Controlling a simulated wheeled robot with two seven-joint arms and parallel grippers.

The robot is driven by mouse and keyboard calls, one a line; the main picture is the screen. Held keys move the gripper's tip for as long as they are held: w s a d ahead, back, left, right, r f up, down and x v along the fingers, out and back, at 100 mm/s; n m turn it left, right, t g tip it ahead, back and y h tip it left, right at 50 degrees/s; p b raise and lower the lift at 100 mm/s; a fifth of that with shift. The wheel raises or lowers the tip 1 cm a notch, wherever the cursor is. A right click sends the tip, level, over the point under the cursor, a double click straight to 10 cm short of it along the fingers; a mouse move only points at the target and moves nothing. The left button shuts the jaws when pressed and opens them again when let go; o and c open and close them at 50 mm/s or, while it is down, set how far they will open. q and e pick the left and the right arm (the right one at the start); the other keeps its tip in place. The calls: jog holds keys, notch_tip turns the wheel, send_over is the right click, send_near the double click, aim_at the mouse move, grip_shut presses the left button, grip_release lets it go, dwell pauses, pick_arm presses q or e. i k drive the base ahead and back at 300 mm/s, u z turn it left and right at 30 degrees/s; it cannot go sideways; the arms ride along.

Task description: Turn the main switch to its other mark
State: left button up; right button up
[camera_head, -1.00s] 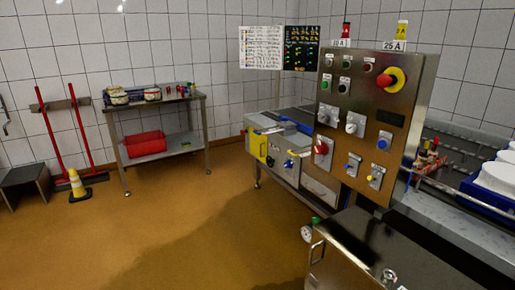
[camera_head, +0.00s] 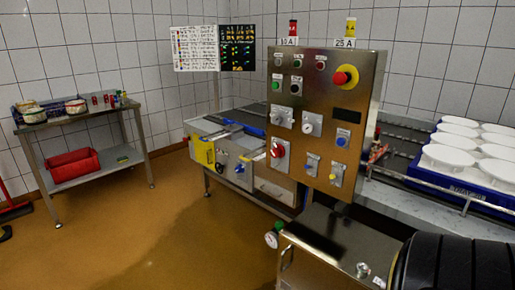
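A steel control panel (camera_head: 328,115) stands upright right of centre. A red rotary switch (camera_head: 278,151) on a pale plate sits at its lower left; it looks like the main switch, but its marks are too small to read. A red knob on a yellow disc (camera_head: 344,77) is at the upper right. Two pale rotary knobs, a left one (camera_head: 283,117) and a right one (camera_head: 311,124), are in the middle row. A blue button (camera_head: 342,141) and small blue and yellow switches are lower down. Neither gripper is in view, and nothing touches the panel.
A steel cabinet (camera_head: 325,250) with a gauge (camera_head: 271,239) stands in front of the panel. White moulds (camera_head: 455,158) sit in a blue tray (camera_head: 462,188) at right. A steel trolley (camera_head: 85,118) stands at left. The brown floor (camera_head: 140,220) is clear between. A black ribbed shape fills the lower right corner.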

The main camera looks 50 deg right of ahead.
aim_at(278, 151)
jog(key=i, duration=2.75)
jog(key=z, duration=2.6)
